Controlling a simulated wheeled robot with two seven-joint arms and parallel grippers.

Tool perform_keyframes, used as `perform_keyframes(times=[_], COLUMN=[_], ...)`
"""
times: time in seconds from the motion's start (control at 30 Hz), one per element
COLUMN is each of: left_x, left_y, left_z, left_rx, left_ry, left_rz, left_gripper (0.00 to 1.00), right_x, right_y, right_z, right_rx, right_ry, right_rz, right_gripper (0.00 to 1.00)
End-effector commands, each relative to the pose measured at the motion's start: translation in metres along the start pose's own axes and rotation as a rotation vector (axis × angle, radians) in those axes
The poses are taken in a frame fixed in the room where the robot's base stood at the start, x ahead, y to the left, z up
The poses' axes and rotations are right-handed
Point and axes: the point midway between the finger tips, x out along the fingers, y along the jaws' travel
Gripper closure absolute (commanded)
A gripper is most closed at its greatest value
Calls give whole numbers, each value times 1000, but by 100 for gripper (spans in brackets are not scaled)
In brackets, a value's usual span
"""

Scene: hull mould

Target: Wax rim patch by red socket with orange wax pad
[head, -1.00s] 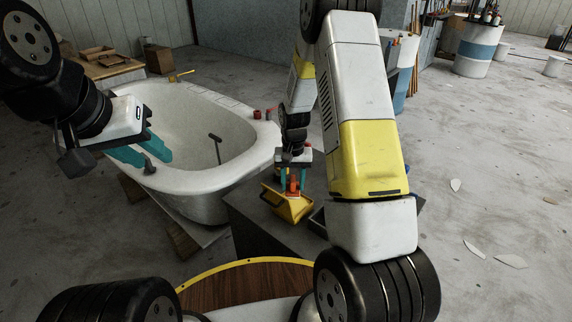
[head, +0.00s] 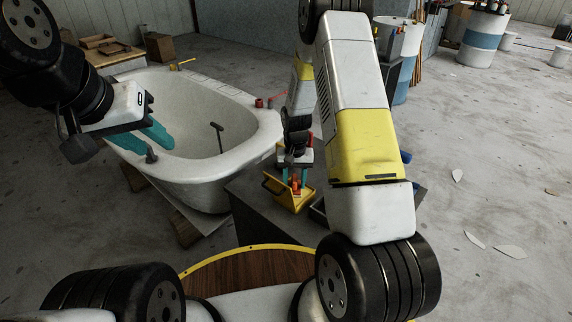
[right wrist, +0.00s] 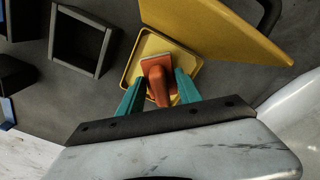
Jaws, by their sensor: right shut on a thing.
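The orange wax pad (right wrist: 158,75) sits in a yellow open-topped holder (right wrist: 133,62), which also shows in the head view (head: 294,203). My right gripper (head: 294,180) is down at the holder, its teal fingers shut on the pad's orange grip in the right wrist view (right wrist: 160,88). The white tub-shaped mould (head: 195,170) stands to the left. A small red socket (head: 259,103) is on its rim at the right far side. I cannot make out a distinct patch there. My left gripper (head: 150,138) hangs over the mould's left side, fingers apart and empty.
The holder stands on a dark grey stand (head: 262,222) beside the mould's near right end. An empty dark square frame (right wrist: 82,42) lies next to it. A dark T-shaped fitting (head: 218,135) rises inside the mould. A yellow-rimmed wooden surface (head: 250,268) is in front.

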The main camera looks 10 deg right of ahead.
Motion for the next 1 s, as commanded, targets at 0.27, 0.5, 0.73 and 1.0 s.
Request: perform_keyframes(times=[0.27,0.5,0.73,1.0], left_x=[0,0,0,0], left_y=[0,0,0,0], left_z=[0,0,0,0], left_rx=[0,0,0,0], left_ry=[0,0,0,0], left_rz=[0,0,0,0], left_gripper=[64,64,64,64], right_x=[0,2,5,8], right_y=[0,0,0,0], right_z=[0,0,0,0], right_rx=[0,0,0,0], right_ry=[0,0,1,1], right_rz=[0,0,0,0], right_gripper=[91,91,91,91])
